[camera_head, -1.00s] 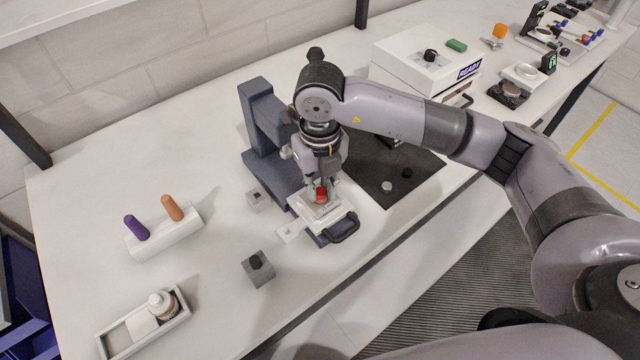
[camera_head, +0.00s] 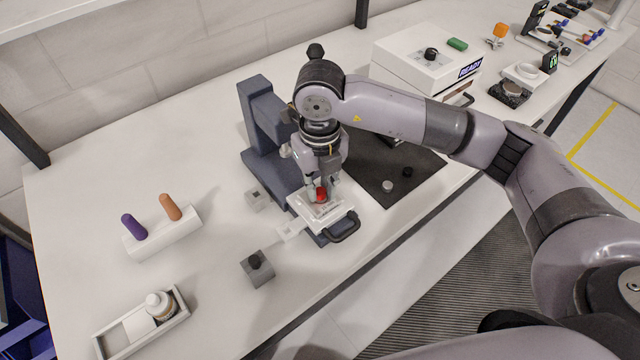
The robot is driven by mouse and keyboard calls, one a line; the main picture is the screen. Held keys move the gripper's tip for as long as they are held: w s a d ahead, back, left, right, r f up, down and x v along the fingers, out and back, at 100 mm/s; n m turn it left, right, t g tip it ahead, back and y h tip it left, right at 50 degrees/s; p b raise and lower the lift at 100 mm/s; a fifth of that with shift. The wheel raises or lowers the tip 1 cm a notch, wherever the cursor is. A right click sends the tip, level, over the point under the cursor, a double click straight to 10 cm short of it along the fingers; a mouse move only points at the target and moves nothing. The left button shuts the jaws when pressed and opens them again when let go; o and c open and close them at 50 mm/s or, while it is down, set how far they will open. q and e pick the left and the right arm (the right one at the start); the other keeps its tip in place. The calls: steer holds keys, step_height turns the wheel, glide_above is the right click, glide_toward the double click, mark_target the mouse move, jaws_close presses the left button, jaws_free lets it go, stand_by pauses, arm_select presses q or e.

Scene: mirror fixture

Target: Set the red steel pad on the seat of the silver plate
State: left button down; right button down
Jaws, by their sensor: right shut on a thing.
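The red steel pad (camera_head: 321,195) is between the fingertips of my right gripper (camera_head: 322,190), which is shut on it. The gripper points down over the silver plate (camera_head: 333,214), a pale plate at the front of the dark blue fixture. The pad is at or just above the plate's middle; whether it touches the seat I cannot tell. The fingers and the pad hide the seat. My left gripper is not in view.
The dark blue fixture (camera_head: 257,115) rises behind the gripper. A black handle (camera_head: 345,228) sticks out in front. Grey blocks (camera_head: 257,267) stand to the left. A dark mat (camera_head: 388,170) with two small discs lies to the right.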

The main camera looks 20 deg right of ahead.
steer(key=shift+f, duration=0.25)
steer(key=c, duration=1.4)
jaws_free()
step_height(320, 180, up, 12)
